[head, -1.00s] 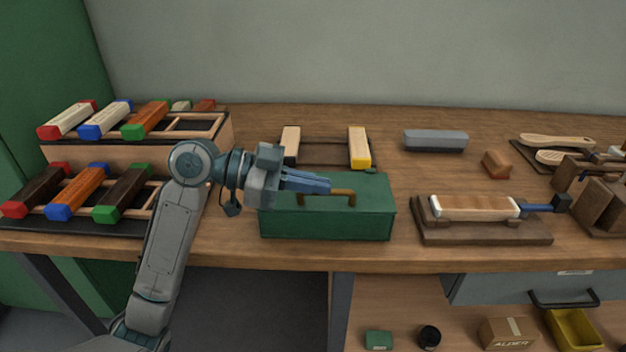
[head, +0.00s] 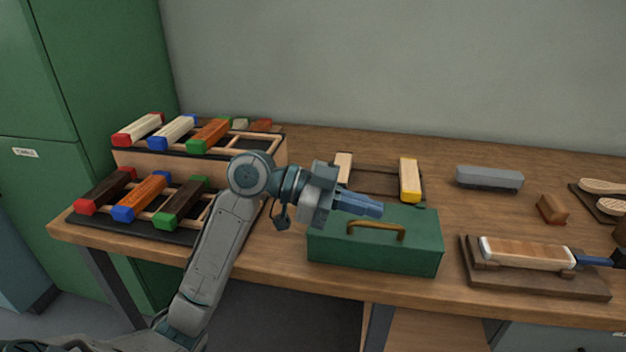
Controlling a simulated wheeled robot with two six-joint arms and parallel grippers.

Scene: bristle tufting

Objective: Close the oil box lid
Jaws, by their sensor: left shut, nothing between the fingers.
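The oil box (head: 375,255) is a green box with a brass-coloured handle on its lid (head: 420,222), standing near the front edge of the bench. The lid looks flat and down on the box, with no gap visible. My left gripper (head: 380,210) reaches in from the left over the back left part of the lid, just behind the handle. Its blue fingers are together with nothing between them. I cannot tell whether they touch the lid. They hide part of the lid's back edge.
A stepped rack (head: 200,160) with several coloured-end blocks stands at the left. A frame with two pale bars (head: 410,180) lies behind the box. A wooden fixture holding a block (head: 530,253) is to its right. A grey bar (head: 489,178) lies at the back right.

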